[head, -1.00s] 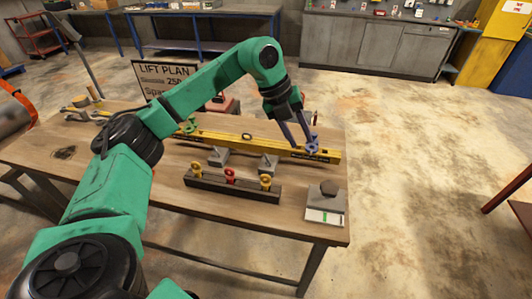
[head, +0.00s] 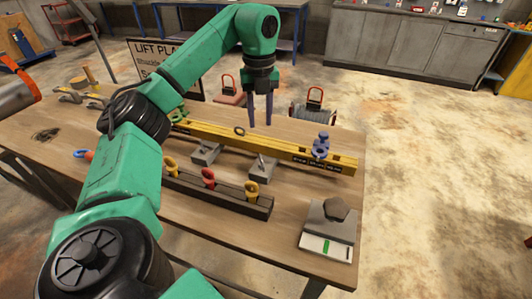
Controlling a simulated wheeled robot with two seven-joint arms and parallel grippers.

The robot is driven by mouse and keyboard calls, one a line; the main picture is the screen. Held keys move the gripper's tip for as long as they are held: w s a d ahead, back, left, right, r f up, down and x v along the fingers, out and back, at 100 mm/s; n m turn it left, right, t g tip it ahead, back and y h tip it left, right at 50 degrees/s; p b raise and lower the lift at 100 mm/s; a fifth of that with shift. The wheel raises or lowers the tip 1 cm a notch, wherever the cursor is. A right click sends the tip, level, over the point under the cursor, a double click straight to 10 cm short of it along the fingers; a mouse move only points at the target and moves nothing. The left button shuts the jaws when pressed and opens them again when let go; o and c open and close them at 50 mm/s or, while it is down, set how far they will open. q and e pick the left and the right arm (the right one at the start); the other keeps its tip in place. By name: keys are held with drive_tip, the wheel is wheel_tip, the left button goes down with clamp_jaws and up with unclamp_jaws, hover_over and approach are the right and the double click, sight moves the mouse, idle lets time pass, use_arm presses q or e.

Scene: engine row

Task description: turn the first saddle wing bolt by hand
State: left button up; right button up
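A yellow beam (head: 285,148) lies across the wooden table, resting on two grey saddles. The left saddle (head: 205,153) and the right saddle (head: 262,168) stick out in front of the beam. A small bolt-like part shows at each saddle, but its wings are too small to make out. My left gripper (head: 261,122) hangs fingers down above and behind the beam, between its middle ring and the blue shackle. Its two fingers are apart with nothing between them. My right gripper is not in view.
A blue shackle (head: 321,147) stands at the beam's right end, a green one (head: 179,115) at its left. A dark rack (head: 225,196) with yellow and red eye bolts lies in front. A grey device (head: 328,232) sits at the right front. A sign (head: 150,58) stands behind.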

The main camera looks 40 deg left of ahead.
use_arm(q)
hover_over(260, 156)
wheel_tip(260, 156, down, 5)
wheel_tip(260, 156, down, 7)
drive_tip(key=shift+f+p, duration=0.15)
drive_tip(key=shift+p, duration=0.45)
drive_tip(key=shift+d, duration=0.1)
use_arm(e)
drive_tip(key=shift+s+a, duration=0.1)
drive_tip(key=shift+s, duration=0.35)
use_arm(q)
clamp_jaws()
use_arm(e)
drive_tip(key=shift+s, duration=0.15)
